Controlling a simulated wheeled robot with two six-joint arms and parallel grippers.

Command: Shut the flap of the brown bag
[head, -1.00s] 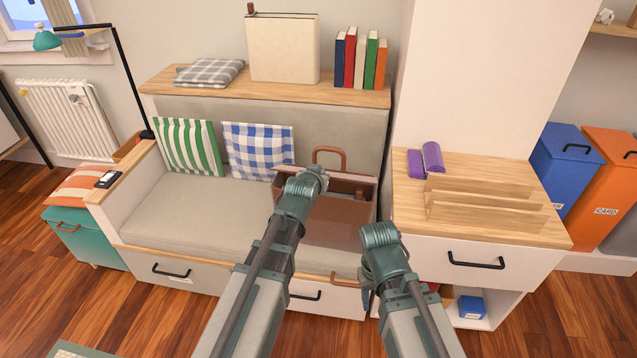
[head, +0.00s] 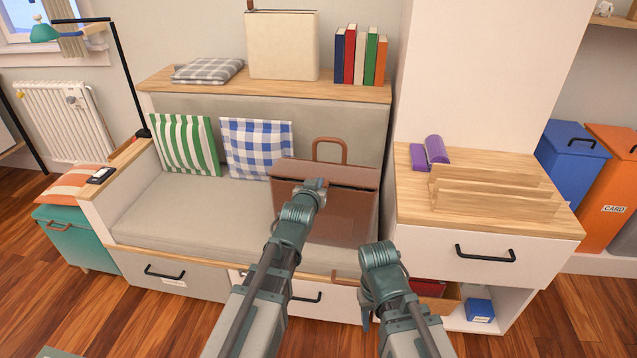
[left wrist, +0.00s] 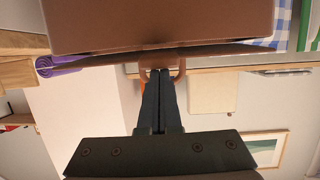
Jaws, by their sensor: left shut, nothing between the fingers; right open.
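The brown bag (head: 345,218) stands upright on the bench seat, its arched handle (head: 330,142) raised. Its flap (head: 345,174) lies across the top and hides the inside; I cannot tell whether it is fully down. In the left wrist view the flap (left wrist: 215,52) shows nearly edge-on beside the bag body (left wrist: 160,22). My left gripper (head: 318,186) is shut and empty at the flap's front edge; its fingers also show in the left wrist view (left wrist: 160,82). Whether they touch the flap is unclear. My right gripper (head: 366,322) is open, low in front of the bench, partly hidden by its arm.
A green striped cushion (head: 183,146) and a blue checked cushion (head: 256,148) lean on the backrest left of the bag. A wooden-topped cabinet (head: 410,202) with a letter rack (head: 490,190) stands to the right. The seat left of the bag is clear.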

